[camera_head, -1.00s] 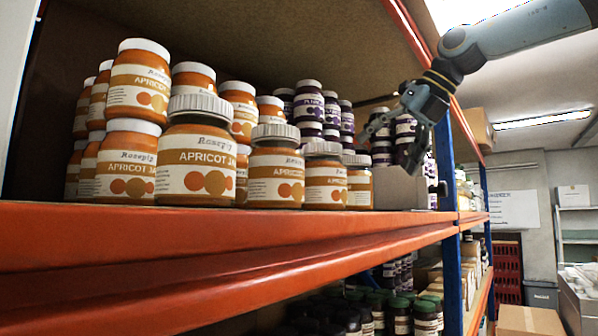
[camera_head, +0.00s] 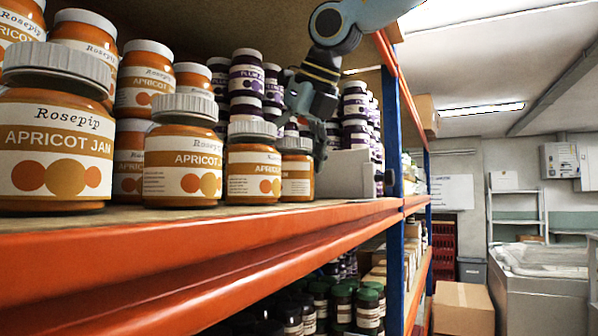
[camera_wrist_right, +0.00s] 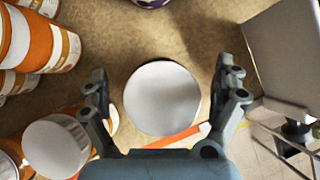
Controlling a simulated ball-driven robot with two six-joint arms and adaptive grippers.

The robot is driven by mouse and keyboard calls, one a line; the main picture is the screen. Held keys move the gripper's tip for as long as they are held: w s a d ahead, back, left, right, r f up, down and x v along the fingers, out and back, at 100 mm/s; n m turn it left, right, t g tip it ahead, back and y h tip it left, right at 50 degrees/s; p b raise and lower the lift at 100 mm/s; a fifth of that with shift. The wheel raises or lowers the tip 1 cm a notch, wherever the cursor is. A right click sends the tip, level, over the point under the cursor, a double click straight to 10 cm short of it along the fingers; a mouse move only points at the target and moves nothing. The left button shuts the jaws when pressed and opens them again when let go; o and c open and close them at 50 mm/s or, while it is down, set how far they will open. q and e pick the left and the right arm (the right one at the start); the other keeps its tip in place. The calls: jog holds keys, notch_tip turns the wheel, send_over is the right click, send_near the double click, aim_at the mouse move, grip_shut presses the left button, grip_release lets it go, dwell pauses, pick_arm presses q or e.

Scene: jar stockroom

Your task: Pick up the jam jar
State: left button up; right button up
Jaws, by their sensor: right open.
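Apricot jam jars with white lids and orange contents stand in a row along the shelf front. The rightmost jam jar (camera_head: 296,178) stands beside a pale box. My right gripper (camera_head: 308,122) hangs just above and behind its lid. In the right wrist view, my right gripper (camera_wrist_right: 163,85) is open, with one finger on each side of a round white lid (camera_wrist_right: 162,98). This looks like the rightmost jar; its body is hidden below the lid. I see no contact between fingers and lid. My left gripper is not in view.
The pale box (camera_head: 345,174) stands close on the right; it also shows in the wrist view (camera_wrist_right: 285,55). More apricot jars (camera_head: 183,165) crowd the left. Plum jars (camera_head: 246,80) are stacked behind. The orange shelf edge (camera_head: 200,235) runs along the front, with a blue upright (camera_head: 391,130) at right.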

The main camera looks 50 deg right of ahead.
jog(key=shift+w+d+f, duration=0.35)
jog(key=shift+f, duration=0.2)
jog(key=shift+w+d+f, duration=0.15)
jog(key=shift+w, duration=0.1)
jog(key=shift+s+a, duration=0.1)
jog(key=shift+a, duration=0.3)
jog(key=shift+s+a+r, duration=0.1)
jog(key=shift+a+r, duration=0.05)
jog(key=shift+r, duration=0.05)
jog(key=shift+c, duration=2.3)
jog(key=shift+d+f, duration=0.1)
jog(key=shift+d, duration=0.15)
jog(key=c, duration=0.4)
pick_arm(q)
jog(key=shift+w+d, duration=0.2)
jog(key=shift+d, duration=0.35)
pick_arm(e)
jog(key=c, duration=1)
